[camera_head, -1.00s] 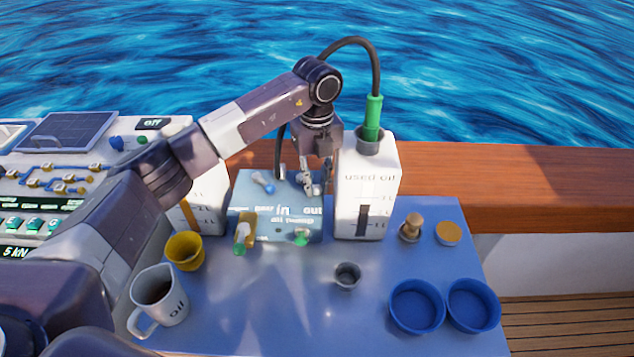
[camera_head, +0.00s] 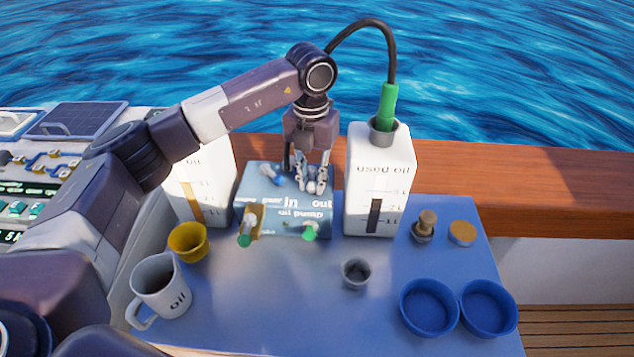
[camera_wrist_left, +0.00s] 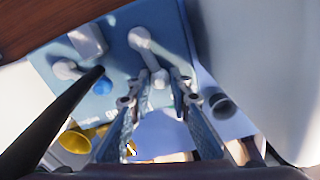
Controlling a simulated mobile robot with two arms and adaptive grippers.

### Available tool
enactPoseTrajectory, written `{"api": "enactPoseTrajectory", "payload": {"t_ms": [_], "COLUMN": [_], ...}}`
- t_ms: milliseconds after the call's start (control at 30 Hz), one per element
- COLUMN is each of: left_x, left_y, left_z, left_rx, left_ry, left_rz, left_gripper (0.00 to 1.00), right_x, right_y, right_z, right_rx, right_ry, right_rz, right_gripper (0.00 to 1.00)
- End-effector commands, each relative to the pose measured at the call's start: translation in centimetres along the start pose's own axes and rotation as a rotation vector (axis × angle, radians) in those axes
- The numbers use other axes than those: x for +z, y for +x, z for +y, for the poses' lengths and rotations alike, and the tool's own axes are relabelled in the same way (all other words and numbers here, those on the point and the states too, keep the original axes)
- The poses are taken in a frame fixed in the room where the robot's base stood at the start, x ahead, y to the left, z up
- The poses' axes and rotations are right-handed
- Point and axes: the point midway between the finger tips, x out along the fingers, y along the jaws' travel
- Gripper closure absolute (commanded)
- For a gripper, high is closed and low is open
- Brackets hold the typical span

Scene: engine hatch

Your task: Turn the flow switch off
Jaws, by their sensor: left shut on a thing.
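The pump box (camera_head: 258,194) is light blue, labelled "in", "out" and "oil pump", and stands at the back of the blue table. My left gripper (camera_head: 313,186) points down at the right part of its top. In the left wrist view, a white switch lever (camera_wrist_left: 143,42) runs from a round base to between the fingertips of the left gripper (camera_wrist_left: 160,84), which is shut on its end. A second white switch with a blue tip (camera_head: 271,176) sits left on the box top, apart from the gripper. I cannot read which switch is which. My right gripper is not in view.
The "used oil" canister (camera_head: 380,188), with a green nozzle (camera_head: 387,106) and black hose, stands close right of the gripper. An oil canister (camera_head: 199,182) stands left. A yellow cup (camera_head: 188,243), an oil jug (camera_head: 158,287) and blue bowls (camera_head: 429,308) stand in front.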

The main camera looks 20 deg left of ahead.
Motion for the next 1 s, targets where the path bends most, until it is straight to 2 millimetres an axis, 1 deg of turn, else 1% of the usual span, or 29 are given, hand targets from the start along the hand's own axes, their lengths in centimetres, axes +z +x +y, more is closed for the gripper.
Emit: {"api": "enactPoseTrajectory", "payload": {"t_ms": [33, 300, 767, 800, 833, 867, 1000], "left_x": [0.03, -0.1, -0.1, -0.1, -0.1, -0.11, -0.14], "left_y": [0.01, -0.12, -0.18, -0.18, -0.18, -0.16, -0.11], "left_z": [0.21, 0.55, 0.63, 0.63, 0.63, 0.63, 0.62], "left_rx": [0.001, 0.0, 0.0, 0.0, 0.0, 0.0, 0.0], "left_ry": [0.02, 0.098, 0.109, 0.109, 0.109, 0.109, 0.109], "left_rz": [-0.003, -0.003, -0.004, -0.004, -0.004, -0.003, -0.002], "left_gripper": [1.0, 1.0, 1.0, 0.79, 0.75, 0.74, 0.74], "right_x": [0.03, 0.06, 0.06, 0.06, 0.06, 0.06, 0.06], "right_y": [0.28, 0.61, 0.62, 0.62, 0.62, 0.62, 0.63], "right_z": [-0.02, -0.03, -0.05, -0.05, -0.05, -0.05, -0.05], "right_rx": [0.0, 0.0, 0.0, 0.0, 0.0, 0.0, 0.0], "right_ry": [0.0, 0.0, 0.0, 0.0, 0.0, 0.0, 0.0], "right_rz": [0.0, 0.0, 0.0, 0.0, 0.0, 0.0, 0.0], "right_gripper": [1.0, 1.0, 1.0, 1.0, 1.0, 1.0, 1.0]}}
